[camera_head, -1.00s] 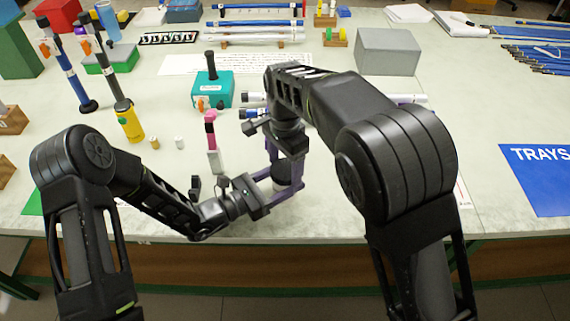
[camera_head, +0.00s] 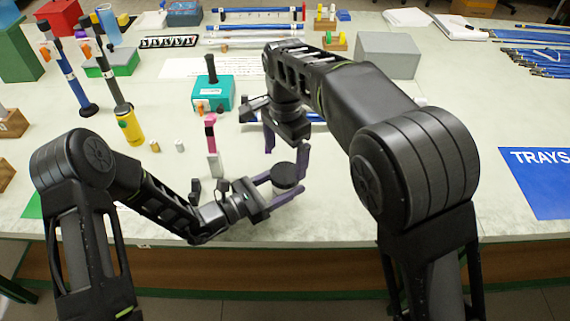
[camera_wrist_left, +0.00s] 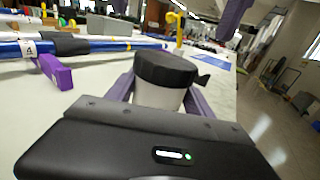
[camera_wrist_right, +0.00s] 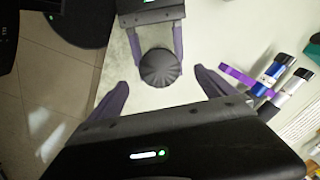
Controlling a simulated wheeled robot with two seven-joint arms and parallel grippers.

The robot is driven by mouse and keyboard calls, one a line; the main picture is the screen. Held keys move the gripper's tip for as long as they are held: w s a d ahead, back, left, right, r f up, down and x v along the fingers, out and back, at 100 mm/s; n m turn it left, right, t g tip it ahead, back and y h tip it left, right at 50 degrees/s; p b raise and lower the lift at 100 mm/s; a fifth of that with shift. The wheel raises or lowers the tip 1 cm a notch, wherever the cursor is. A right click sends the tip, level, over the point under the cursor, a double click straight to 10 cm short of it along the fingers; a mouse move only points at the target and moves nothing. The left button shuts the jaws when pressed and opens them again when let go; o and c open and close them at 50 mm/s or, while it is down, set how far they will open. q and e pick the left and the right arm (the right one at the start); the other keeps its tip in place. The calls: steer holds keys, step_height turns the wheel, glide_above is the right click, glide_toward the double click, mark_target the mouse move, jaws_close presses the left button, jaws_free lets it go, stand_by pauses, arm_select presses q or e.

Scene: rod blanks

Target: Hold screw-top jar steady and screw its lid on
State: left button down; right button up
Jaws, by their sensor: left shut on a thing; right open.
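The screw-top jar (camera_wrist_left: 158,95) has a pale body and stands near the table's front edge. Its black ribbed lid (camera_head: 285,174) sits on top of the jar; whether it is fully threaded I cannot tell. My left gripper (camera_head: 276,186) is shut around the jar's body from the side, with purple fingers on both sides in the left wrist view. My right gripper (camera_head: 286,146) is open above and behind the lid, pointing down. In the right wrist view its fingers (camera_wrist_right: 160,85) are spread wide, apart from the lid (camera_wrist_right: 160,68).
Blue and white rods (camera_wrist_left: 80,45) lie on a purple rest (camera_wrist_left: 58,73) beside the jar. A pink and white upright piece (camera_head: 211,145) stands left of my grippers. A teal box (camera_head: 213,92) is behind. The table's front right (camera_head: 340,215) is clear.

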mark_target(274, 188)
step_height(274, 188, up, 7)
steer(key=shift+f, duration=0.1)
arm_select(q)
steer(key=shift+c, duration=1.5)
jaws_free()
steer(key=shift+a, duration=0.1)
steer(key=b+v, duration=0.1)
steer(key=v, duration=0.6)
steer(key=shift+f, duration=0.1)
steer(key=shift+s+a, duration=0.25)
arm_select(e)
steer(key=shift+f, duration=0.75)
